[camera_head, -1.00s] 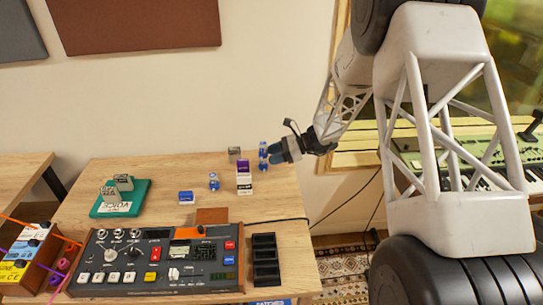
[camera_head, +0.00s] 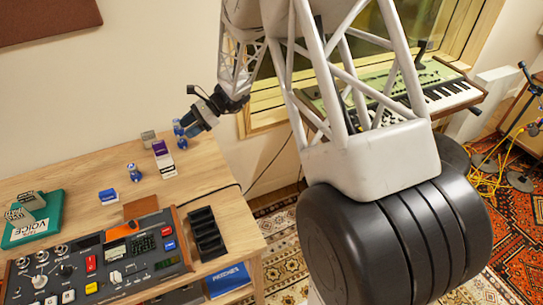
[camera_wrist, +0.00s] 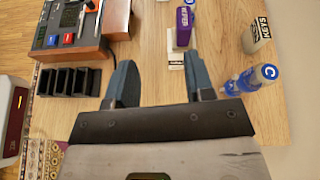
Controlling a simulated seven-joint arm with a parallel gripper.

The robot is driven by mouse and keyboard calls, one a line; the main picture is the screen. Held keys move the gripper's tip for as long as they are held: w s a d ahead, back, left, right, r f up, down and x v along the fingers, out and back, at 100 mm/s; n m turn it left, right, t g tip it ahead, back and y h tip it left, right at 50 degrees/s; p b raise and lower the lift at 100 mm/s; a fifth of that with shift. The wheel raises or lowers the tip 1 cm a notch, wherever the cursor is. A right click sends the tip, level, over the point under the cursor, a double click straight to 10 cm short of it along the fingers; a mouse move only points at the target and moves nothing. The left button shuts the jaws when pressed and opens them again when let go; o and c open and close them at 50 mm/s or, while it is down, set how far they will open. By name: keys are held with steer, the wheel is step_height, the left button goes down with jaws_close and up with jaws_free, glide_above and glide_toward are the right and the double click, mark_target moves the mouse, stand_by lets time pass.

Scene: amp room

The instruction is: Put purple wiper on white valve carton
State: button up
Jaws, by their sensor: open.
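The purple wiper (camera_head: 159,147) is a small purple block near the back right of the table. A white carton (camera_head: 167,169) with dark print shows directly against its near side in the head view; I cannot tell whether the wiper rests on it or stands behind it. In the wrist view the purple wiper (camera_wrist: 184,22) carries white lettering, with white surfaces below it. My gripper (camera_head: 193,121) is open and empty above the table's right end. In the wrist view the gripper's fingers (camera_wrist: 159,78) are spread, with the wiper beyond and slightly right of them.
A blue-capped bottle (camera_wrist: 252,82) stands close to the right finger. A grey carton (camera_head: 148,138), another blue bottle (camera_head: 134,172) and a blue box (camera_head: 108,196) stand nearby. A black tray (camera_head: 207,235) and a mixer (camera_head: 95,262) lie in front. Bare wood lies between.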

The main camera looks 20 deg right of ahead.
steer(key=s+r+n+g+h, duration=0.1)
steer(key=s+r+n+h, duration=0.25)
steer(key=s+r, duration=0.6)
steer(key=s+d+r+n+t+h, duration=0.1)
steer(key=s+d+r+n+h, duration=0.2)
steer(key=s, duration=0.8)
steer(key=s+d+r+n+t+h, duration=0.1)
steer(key=s+d+r+n+h, duration=0.2)
steer(key=s, duration=0.8)
steer(key=s+d+r+n+t+h, duration=0.2)
steer(key=s+n, duration=0.4)
steer(key=s, duration=0.5)
steer(key=d+r+h, duration=0.1)
steer(key=d+r, duration=0.1)
steer(key=shift+d+n+h, duration=0.3)
steer(key=shift+n+h, duration=0.05)
